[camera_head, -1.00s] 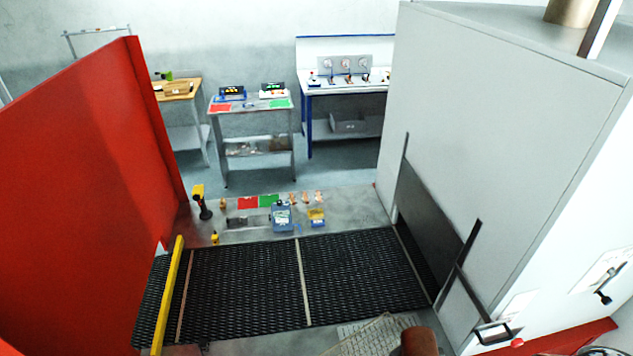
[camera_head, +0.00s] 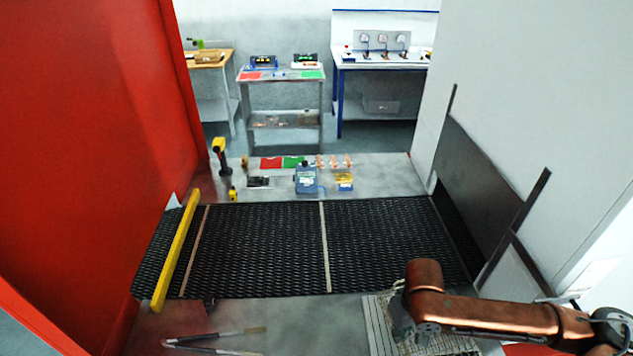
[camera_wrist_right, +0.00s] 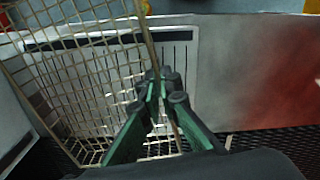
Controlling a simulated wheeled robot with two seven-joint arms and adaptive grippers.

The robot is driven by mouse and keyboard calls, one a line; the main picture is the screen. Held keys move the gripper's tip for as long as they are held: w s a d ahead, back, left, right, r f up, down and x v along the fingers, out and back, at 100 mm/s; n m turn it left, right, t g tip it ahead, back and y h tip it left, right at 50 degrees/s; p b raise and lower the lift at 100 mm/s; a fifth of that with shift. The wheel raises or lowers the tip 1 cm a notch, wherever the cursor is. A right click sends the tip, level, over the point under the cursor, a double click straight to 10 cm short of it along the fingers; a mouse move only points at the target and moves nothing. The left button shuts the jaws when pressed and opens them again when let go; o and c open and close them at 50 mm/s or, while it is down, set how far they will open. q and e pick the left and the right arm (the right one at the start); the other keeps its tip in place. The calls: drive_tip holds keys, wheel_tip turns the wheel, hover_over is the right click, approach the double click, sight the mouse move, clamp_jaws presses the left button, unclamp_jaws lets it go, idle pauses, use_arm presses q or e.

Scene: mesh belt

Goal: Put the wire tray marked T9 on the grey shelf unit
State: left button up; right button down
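The wire tray (camera_head: 378,322) is a pale wire grid at the bottom of the head view, in front of the black mesh belt, partly hidden by my copper right arm. In the right wrist view the wire tray (camera_wrist_right: 75,85) fills the left side, tilted. My right gripper (camera_wrist_right: 163,85) has its green-padded fingers closed together around the tray's edge wire. No T9 mark is readable. My left gripper is out of view.
The mesh belt (camera_head: 265,250) runs between a red wall (camera_head: 85,150) and a grey machine housing (camera_head: 530,90). A yellow bar (camera_head: 176,250) crosses its left end. Tongs-like rods (camera_head: 215,341) lie in front. A grey two-level stand (camera_head: 281,100) is at the back.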

drive_tip(key=shift+w+a+f+m+b, duration=0.15)
drive_tip(key=shift+w+f+m+b, duration=0.1)
drive_tip(key=shift+m+b, duration=0.25)
drive_tip(key=shift+w+a+f+m+b, duration=0.15)
drive_tip(key=shift+f+m+b, duration=0.15)
drive_tip(key=shift+m, duration=0.3)
drive_tip(key=shift+a+r+m, duration=0.1)
drive_tip(key=shift+a+m, duration=0.05)
drive_tip(key=shift+m, duration=0.25)
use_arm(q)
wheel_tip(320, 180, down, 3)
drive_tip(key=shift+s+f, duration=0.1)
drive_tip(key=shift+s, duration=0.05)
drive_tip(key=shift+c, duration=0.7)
use_arm(e)
drive_tip(key=shift+r, duration=0.1)
